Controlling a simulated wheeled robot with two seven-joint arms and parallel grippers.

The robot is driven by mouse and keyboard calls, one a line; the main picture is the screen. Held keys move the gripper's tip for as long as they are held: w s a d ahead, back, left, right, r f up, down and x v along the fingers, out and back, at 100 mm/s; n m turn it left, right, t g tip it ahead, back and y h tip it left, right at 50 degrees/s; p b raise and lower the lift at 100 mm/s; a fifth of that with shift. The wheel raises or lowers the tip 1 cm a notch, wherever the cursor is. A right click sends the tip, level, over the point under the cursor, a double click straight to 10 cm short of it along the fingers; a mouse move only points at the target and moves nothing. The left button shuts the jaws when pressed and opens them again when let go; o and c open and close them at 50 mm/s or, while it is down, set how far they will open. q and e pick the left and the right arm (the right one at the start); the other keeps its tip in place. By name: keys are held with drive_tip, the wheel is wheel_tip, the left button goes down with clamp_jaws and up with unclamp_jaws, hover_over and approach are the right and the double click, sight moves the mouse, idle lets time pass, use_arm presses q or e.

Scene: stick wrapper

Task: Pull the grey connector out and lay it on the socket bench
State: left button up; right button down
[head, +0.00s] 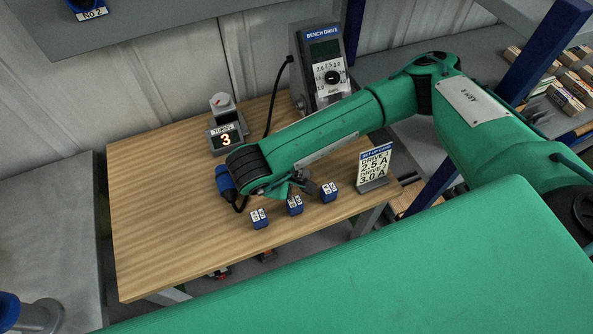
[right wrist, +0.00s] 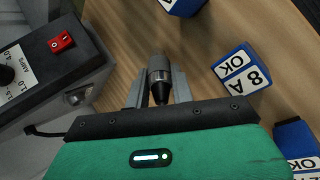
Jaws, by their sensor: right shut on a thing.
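My right gripper (head: 306,187) is low over the wooden bench (head: 165,215), in front of the bench drive. In the right wrist view its two fingers (right wrist: 158,88) are shut on the grey connector (right wrist: 159,68), a metal barrel with a black rear end. The connector's front end points away from the gripper, with bare wood behind it. I cannot tell whether it touches the bench. In the head view the connector cannot be made out. A silver fitting (right wrist: 79,96) shows on the grey drive housing, to the left of the gripper. My left gripper is not in view.
The bench drive (head: 325,65) stands at the back. Several blue blocks with white labels (head: 260,218) lie near the front edge. A sign (head: 374,167) stands at right, and a small unit showing 3 (head: 226,139) at back left. The bench's left part is clear.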

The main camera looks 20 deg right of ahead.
drive_tip(key=c, duration=1.1)
unclamp_jaws()
drive_tip(key=shift+r, duration=0.1)
use_arm(q)
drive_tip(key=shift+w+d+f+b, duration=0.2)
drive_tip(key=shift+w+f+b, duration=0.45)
drive_tip(key=shift+b, duration=0.2)
use_arm(e)
drive_tip(key=v, duration=1.3)
drive_tip(key=shift+s+a+r, duration=0.1)
drive_tip(key=shift+a+r, duration=0.1)
drive_tip(key=shift+r, duration=0.05)
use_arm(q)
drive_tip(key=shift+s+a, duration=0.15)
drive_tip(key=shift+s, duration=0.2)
use_arm(e)
drive_tip(key=shift+f, duration=0.1)
